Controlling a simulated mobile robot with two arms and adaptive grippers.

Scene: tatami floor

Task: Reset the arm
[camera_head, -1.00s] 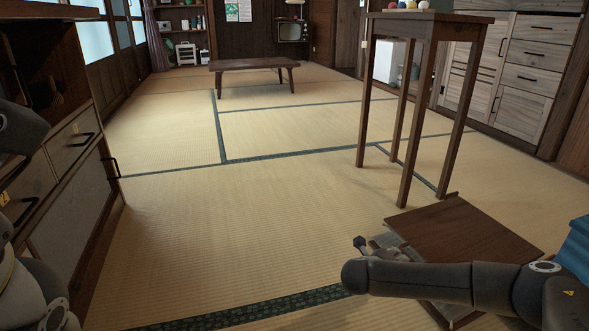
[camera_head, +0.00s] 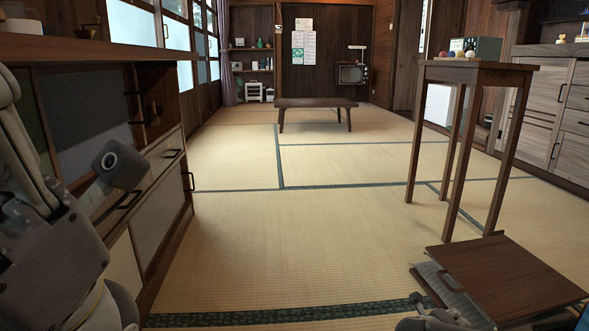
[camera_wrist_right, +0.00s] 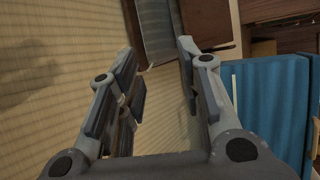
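My left arm (camera_head: 45,240) fills the lower left of the head view, beside the wooden cabinet. A grey rounded link of it shows in front of the drawers; the left gripper itself is not in view. Only a small part of my right arm (camera_head: 438,321) shows at the bottom edge of the head view. In the right wrist view my right gripper (camera_wrist_right: 157,58) has its fingers apart with nothing between them. Tatami floor and a brown wooden edge show beyond the fingers.
The cabinet (camera_head: 160,205) is close on the left. A low wooden piece (camera_head: 505,275) lies at the lower right, with a tall narrow table (camera_head: 475,72) behind it. A blue object (camera_wrist_right: 270,105) is right of my right gripper. The central tatami (camera_head: 290,245) is clear.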

